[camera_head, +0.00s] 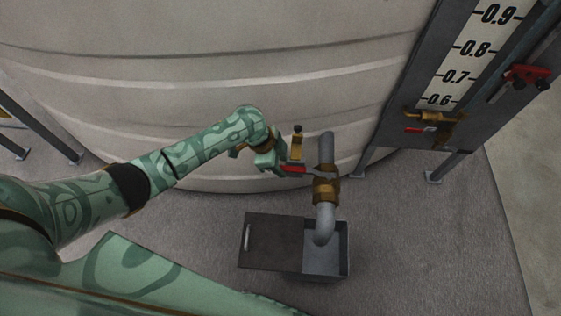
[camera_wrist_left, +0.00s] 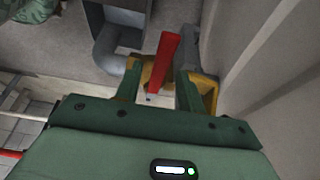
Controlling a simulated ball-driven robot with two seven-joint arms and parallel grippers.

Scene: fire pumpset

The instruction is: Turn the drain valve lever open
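The drain valve (camera_head: 326,188) is a brass fitting on a grey pipe that comes from the tank and bends down. Its red lever (camera_head: 293,169) points left, out from the valve. My left gripper (camera_head: 281,164) is at the lever's free end. In the left wrist view the red lever (camera_wrist_left: 164,62) lies between the two fingers (camera_wrist_left: 158,92), with gaps visible beside it, so the gripper looks open around it. Contact with either finger cannot be told. Part of the lever is hidden by the gripper in the head view. My right gripper is not in view.
A dark open-topped box (camera_head: 340,262) with a partial lid stands on the floor under the pipe outlet. The big pale tank (camera_head: 220,60) rises close behind. A level gauge board (camera_head: 465,65) with another red-handled valve (camera_head: 420,130) stands right. Floor at lower right is clear.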

